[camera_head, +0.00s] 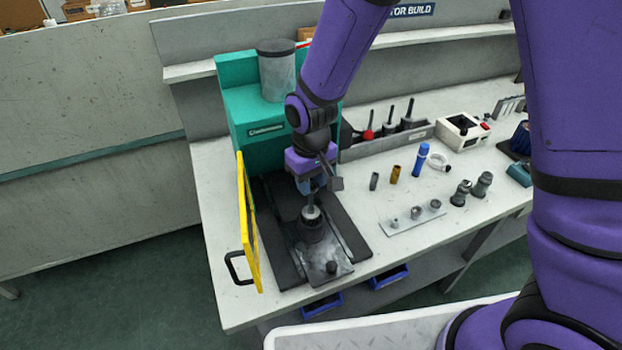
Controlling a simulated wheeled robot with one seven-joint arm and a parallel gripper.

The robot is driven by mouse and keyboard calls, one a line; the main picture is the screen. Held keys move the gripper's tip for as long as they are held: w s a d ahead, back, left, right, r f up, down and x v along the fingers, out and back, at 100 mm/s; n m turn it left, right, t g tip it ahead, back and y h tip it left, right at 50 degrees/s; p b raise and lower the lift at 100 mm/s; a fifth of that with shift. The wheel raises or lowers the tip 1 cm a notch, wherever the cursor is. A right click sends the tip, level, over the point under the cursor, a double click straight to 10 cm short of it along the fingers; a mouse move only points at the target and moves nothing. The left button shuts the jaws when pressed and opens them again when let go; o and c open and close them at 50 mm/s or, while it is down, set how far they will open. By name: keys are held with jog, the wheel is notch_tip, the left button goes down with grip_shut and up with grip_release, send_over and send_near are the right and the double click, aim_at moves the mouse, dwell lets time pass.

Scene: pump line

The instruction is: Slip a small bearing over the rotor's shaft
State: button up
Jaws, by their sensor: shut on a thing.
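My gripper (314,187) points down above the press bed, shut on a small part at the top of the rotor's shaft. The part is mostly hidden by the fingers, and I cannot tell whether it is a bearing or the shaft itself. The rotor (312,229) stands upright in the press fixture, a dark ribbed body with a light disc on top and a thin shaft rising toward the fingers. Small grey ring-like pieces (415,212) of differing size stand on a pale plate (398,228) to the right.
The green press (240,120) stands behind, with a yellow guard (246,225) at left. Behind to the right is a rack (360,150) with several dark shafted parts. A blue bottle (420,160), small cylinders (394,175) and a white box (463,132) stand on the bench.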

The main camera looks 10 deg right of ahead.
aim_at(311, 209)
jog(key=shift+f, duration=2.55)
dwell(0.4)
jog(key=o, duration=1.1)
jog(key=shift+c, duration=0.2)
jog(key=shift+r, duration=2.55)
